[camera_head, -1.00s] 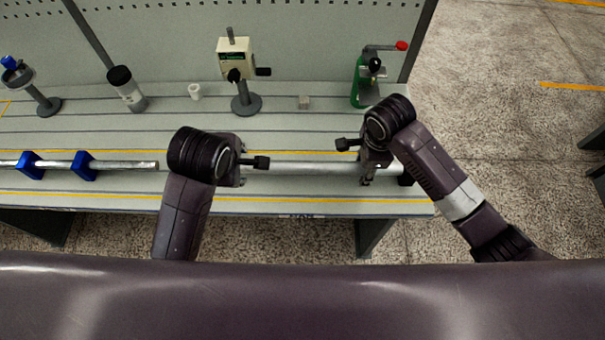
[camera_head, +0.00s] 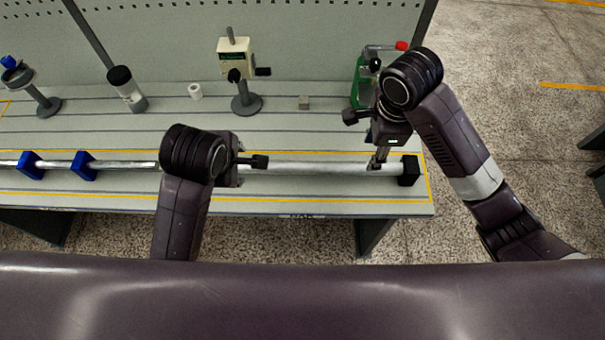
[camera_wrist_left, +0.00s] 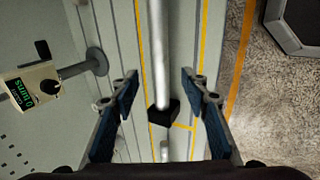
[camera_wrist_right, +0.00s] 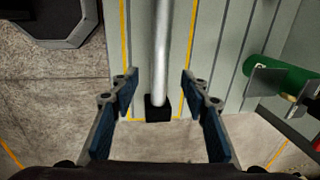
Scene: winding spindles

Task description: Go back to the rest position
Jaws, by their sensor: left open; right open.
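A long silver spindle (camera_head: 310,168) lies along the front of the bench. Neither gripper holds anything.
A green tool with a red knob (camera_head: 364,82) stands behind my right arm. A pegboard (camera_head: 160,35) closes the rear.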

